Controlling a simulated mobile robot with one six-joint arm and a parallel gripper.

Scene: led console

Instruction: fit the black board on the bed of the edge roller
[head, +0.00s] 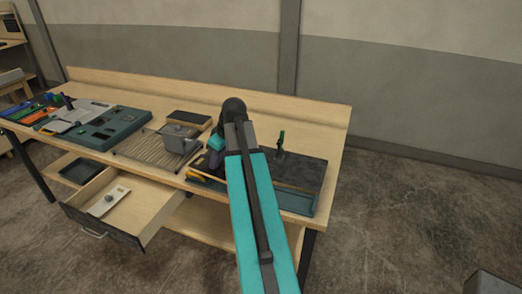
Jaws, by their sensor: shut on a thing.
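My gripper (214,158) is small in the head view, beyond the elbow of my teal arm, low over the bench to the right of a grey box-like device. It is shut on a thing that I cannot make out. A flat black board-like surface (305,172) lies on a blue base (296,201) at the bench's right end, partly hidden by my arm. The grey device (180,138) stands at the right end of a slatted bed (143,147). I cannot tell which of these is the edge roller.
A dark block in a wooden frame (189,118) lies behind the grey device. A teal tray (110,128) and coloured bins (36,107) fill the bench's left. A drawer (133,217) stands open in front, holding a pale plate (109,201). The bench's back strip is clear.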

